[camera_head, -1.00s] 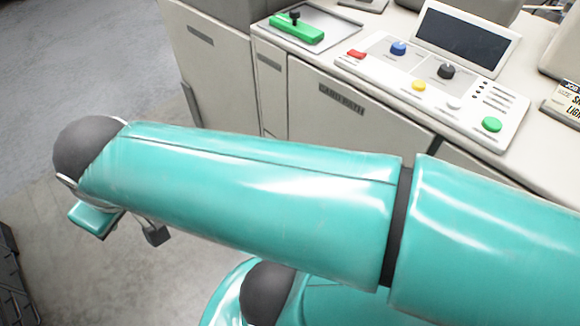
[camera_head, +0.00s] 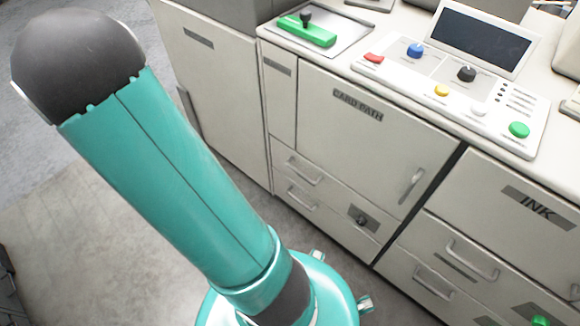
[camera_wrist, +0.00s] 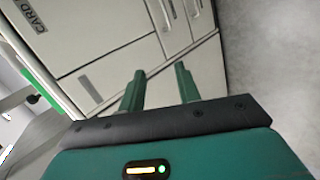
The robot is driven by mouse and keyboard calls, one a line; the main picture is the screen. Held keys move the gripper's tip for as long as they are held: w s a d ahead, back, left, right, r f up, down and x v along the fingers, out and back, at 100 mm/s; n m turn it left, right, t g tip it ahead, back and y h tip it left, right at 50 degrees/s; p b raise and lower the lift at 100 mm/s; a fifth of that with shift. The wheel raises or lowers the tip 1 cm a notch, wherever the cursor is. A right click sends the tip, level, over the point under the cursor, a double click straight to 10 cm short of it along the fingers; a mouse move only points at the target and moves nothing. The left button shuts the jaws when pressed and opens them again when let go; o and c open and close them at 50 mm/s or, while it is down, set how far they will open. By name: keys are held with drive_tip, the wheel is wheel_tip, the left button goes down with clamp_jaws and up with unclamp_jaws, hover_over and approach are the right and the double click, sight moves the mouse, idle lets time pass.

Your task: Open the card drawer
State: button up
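Below the door are two shut drawers, one above the other, with an upper handle (camera_head: 305,171) and a lower handle (camera_head: 302,197). No label tells which is the card drawer. In the wrist view my gripper (camera_wrist: 160,84) is open and empty, its two green fingers apart. It faces the cabinet front and touches no handle that I can see. My gripper is out of the head view.
A dark plate with a knob (camera_head: 363,219) is right of the small drawers. The INK cabinet (camera_head: 515,195) with more drawers stands at the right. A control panel (camera_head: 455,85) and a tray with a green lever (camera_head: 308,33) lie on top.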

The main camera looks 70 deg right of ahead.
drive_tip(key=s+d+f+g+h, duration=0.2)
drive_tip(key=s+d+f, duration=0.1)
drive_tip(key=d+f, duration=0.45)
drive_tip(key=n+t+h, duration=0.2)
drive_tip(key=h, duration=0.3)
approach(297, 170)
drive_tip(key=x, duration=1)
drive_tip(key=shift+f, duration=0.4)
clamp_jaws()
